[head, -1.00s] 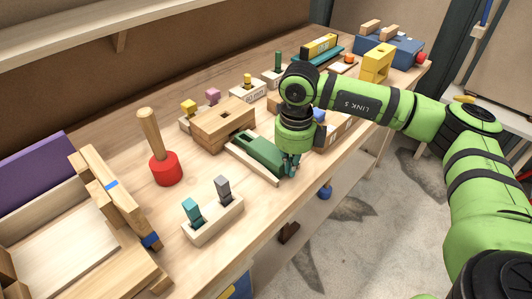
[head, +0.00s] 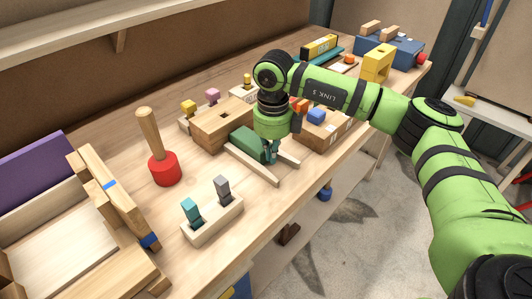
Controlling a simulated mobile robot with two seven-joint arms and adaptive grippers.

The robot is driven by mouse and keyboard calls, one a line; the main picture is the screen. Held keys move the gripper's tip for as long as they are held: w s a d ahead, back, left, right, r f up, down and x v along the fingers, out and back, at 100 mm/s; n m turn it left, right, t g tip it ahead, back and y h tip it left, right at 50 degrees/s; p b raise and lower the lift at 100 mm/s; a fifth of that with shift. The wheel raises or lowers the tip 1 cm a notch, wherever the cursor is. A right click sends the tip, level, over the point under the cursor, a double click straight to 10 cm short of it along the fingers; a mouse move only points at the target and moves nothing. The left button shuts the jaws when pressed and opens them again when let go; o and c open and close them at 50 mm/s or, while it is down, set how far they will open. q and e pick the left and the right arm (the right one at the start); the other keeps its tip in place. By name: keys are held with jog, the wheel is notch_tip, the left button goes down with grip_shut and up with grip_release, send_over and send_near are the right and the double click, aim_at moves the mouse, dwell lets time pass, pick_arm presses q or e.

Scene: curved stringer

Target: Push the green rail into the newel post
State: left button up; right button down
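The dark green rail (head: 247,141) lies between two pale wooden strips on the bench. Its far end meets the wooden block that looks like the newel post (head: 208,133), which has a dark hole in its top. I cannot tell how deep the rail sits in it. My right gripper (head: 271,156) points down at the rail's near end, touching or very close to it. Its fingers are small and partly merge with the rail, so their opening is unclear. My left gripper is not in view.
A red mallet (head: 165,170) stands left of the post. A pale holder (head: 213,221) with teal and grey pegs is in front. A wooden block with a blue piece (head: 316,115) is close right of my gripper. The bench front is clear between holder and strips.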

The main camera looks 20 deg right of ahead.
jog(key=shift+w+a, duration=0.15)
jog(key=shift+w, duration=0.3)
jog(key=shift+s+d, duration=0.25)
jog(key=shift+s, duration=0.25)
jog(key=shift+s+d, duration=0.2)
jog(key=shift+s, duration=0.25)
jog(key=shift+s+d+r, duration=0.1)
jog(key=shift+s+d, duration=0.05)
jog(key=shift+s, duration=0.35)
notch_tip(320, 180, up, 7)
jog(key=p, duration=0.4)
